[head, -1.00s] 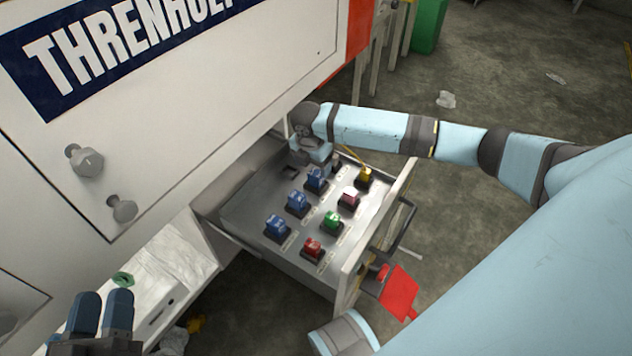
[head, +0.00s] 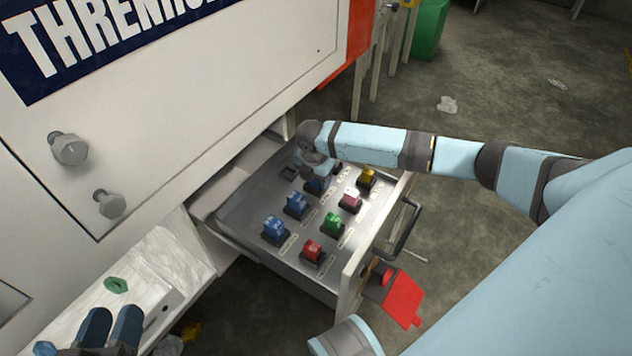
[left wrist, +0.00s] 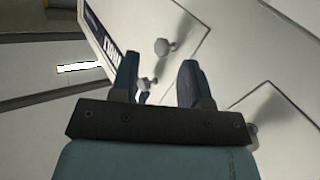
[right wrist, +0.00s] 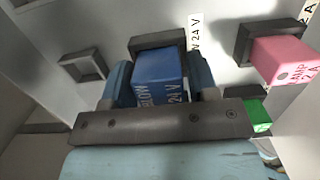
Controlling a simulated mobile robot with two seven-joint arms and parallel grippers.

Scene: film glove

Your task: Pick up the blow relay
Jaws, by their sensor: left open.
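The blow relay is a blue block with white lettering, seen between the fingers of my right gripper (right wrist: 160,85) in the right wrist view, where "BLOW" and "24 V" read on its face (right wrist: 158,72). A dark socket frame shows just behind it; whether it is still seated I cannot tell. In the head view my right gripper (head: 317,170) is over the far blue relay (head: 315,186) and partly hides it. The fingers flank the relay closely; contact is unclear. My left gripper (head: 112,325) is open and empty at the lower left, also seen in the left wrist view (left wrist: 158,75).
The metal drawer panel (head: 245,205) also holds two other blue relays (head: 274,230), a red (head: 312,250), a green (head: 333,223), a pink (head: 351,199) and a yellow one (head: 367,178). An empty socket (head: 289,173) lies beyond. A red flap (head: 402,297) hangs by the drawer front.

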